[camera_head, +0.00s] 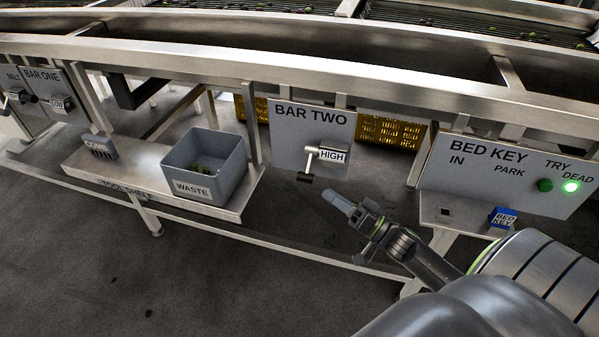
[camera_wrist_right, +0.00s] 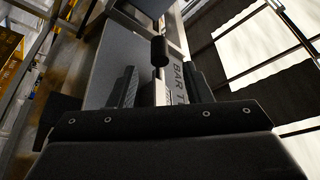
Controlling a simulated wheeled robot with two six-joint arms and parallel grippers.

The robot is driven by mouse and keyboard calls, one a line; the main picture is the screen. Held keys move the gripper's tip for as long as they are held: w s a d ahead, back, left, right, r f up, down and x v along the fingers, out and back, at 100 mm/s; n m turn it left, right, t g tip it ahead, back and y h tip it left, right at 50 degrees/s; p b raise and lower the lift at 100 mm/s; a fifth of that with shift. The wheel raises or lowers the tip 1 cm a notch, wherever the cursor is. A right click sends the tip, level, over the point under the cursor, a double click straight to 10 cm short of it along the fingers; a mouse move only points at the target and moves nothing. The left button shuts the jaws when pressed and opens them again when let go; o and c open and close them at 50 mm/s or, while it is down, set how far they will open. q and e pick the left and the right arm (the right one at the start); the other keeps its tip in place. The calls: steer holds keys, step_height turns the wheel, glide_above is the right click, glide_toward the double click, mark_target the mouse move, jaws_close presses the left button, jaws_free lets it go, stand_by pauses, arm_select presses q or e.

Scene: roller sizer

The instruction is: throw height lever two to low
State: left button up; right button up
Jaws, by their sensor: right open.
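The BAR TWO panel (camera_head: 290,130) is a grey plate hanging below the machine's rail. Its lever (camera_head: 308,165) has a light shaft and a black grip (camera_head: 304,178) hanging down, beside a tag reading HIGH (camera_head: 332,156). My right gripper (camera_head: 341,200) is below and to the right of the grip, apart from it in the head view. In the right wrist view, the open fingers (camera_wrist_right: 160,88) stand either side of the picture's middle, with the black grip (camera_wrist_right: 159,51) beyond them and the panel (camera_wrist_right: 110,65) behind. The left gripper is not in view.
A grey WASTE bin (camera_head: 232,168) and a COMB block (camera_head: 99,146) sit on the tool shelf (camera_head: 130,190) at left. The BED KEY panel (camera_head: 480,180) with a lit green lamp (camera_head: 571,187) and a blue key block (camera_head: 503,217) is at right. BAR ONE (camera_head: 45,90) is far left.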

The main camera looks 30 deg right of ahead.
mark_target(308, 180)
steer(key=x, duration=1)
steer(key=shift+w+p, duration=0.2)
steer(key=shift+p, duration=0.1)
jaws_close()
